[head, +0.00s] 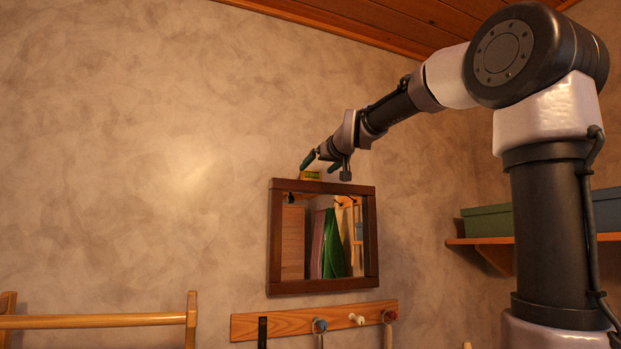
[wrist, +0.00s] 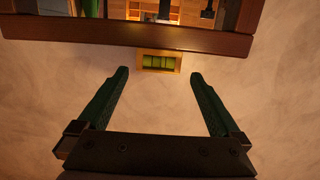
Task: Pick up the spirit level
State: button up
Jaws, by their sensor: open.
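The spirit level (head: 311,175) is a small yellow block with a green vial, resting on the top edge of the wooden mirror frame (head: 272,240). In the wrist view the spirit level (wrist: 158,61) lies against the frame's edge (wrist: 60,31), ahead of the fingertips and roughly centred between them. My gripper (head: 322,163) is just above the spirit level in the head view, with its fingers spread. In the wrist view my gripper (wrist: 158,75) is open, with nothing between its two dark green fingers.
The patterned wall (head: 130,140) stands close behind the mirror. Below is a wooden peg rail (head: 275,323) with hanging items. A shelf (head: 470,241) with green and blue boxes (head: 487,220) is at the right. A wooden rack (head: 95,320) stands at lower left.

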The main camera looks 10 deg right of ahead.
aim_at(312, 173)
jog(key=x, duration=0.5)
jog(key=c, duration=1.3)
jog(key=shift+o, duration=0.2)
jog(key=shift+d, duration=0.1)
jog(key=shift+r, duration=0.1)
